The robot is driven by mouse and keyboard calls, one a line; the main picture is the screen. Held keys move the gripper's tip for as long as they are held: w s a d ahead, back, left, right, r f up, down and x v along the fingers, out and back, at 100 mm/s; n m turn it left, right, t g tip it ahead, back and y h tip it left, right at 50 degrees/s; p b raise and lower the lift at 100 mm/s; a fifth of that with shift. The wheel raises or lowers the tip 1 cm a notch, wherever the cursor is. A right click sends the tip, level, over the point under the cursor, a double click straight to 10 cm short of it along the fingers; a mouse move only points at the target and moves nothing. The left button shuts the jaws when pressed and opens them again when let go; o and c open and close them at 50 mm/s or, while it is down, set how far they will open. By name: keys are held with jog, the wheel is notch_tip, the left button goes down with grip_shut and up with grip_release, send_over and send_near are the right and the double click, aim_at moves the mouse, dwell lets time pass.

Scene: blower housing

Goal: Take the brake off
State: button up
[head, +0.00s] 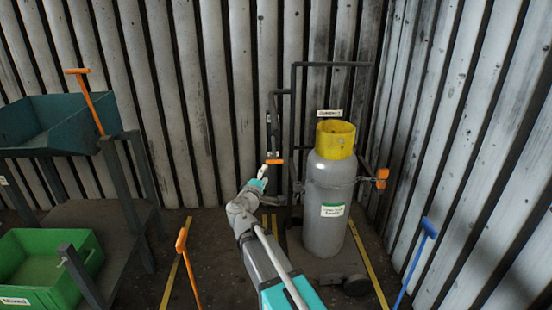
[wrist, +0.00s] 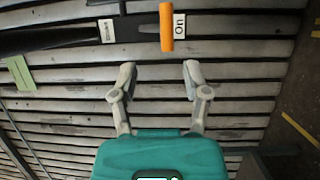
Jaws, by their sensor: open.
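An orange handle (head: 275,161) sits at the lower end of a dark upright piece beside the cylinder trolley. The orange handle also shows in the wrist view (wrist: 166,30), at the top, across the end of a dark bar (wrist: 130,27). A white label reading "On" (wrist: 180,24) is right beside it. My gripper (head: 266,168) is close to the handle in the head view. In the wrist view my gripper (wrist: 157,72) is open and empty, its fingertips a little short of the handle and apart from it.
A grey cylinder (head: 328,240) with a yellow collar (head: 335,138) stands on the trolley, with an orange knob (head: 382,174) at its right. Left are a teal bin (head: 50,125), a green bin (head: 40,270) and orange-handled levers (head: 182,240). A blue-handled lever (head: 429,228) stands right.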

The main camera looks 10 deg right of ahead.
aim_at(275, 159)
jog(key=x, duration=1.2)
jog(key=shift+p, duration=0.3)
jog(key=shift+s, duration=0.1)
grip_shut()
